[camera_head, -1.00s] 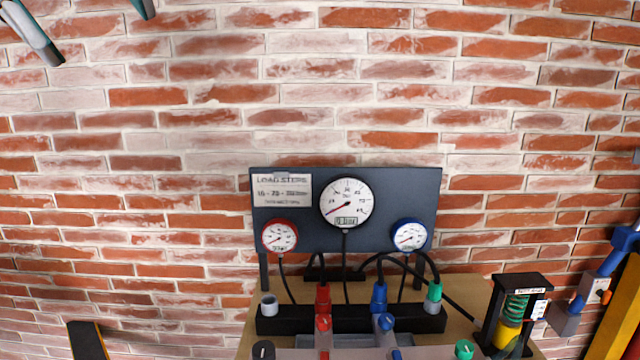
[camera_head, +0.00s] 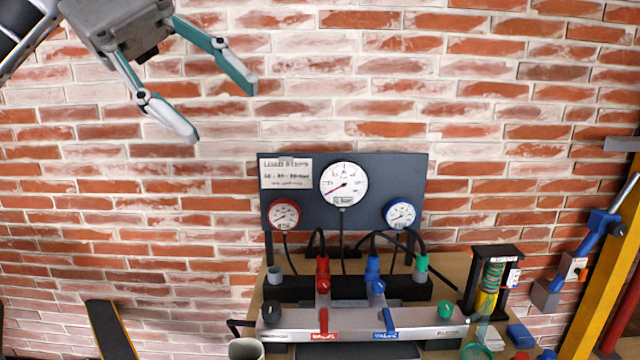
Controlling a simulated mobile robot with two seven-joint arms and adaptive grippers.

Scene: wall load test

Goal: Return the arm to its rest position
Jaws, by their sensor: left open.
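My left gripper (camera_head: 221,113) is at the upper left of the head view, in front of the bare brick wall. Its two teal-and-grey fingers are spread wide with nothing between them. It is apart from the gauge panel (camera_head: 300,230) and well above the bench. My right gripper is not in view.
A dark panel with three gauges, the largest a white gauge (camera_head: 343,184), stands behind a metal manifold (camera_head: 410,317) with red and blue levers. A framed spring unit (camera_head: 491,280) stands right. A yellow post (camera_head: 608,275) is at the far right.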

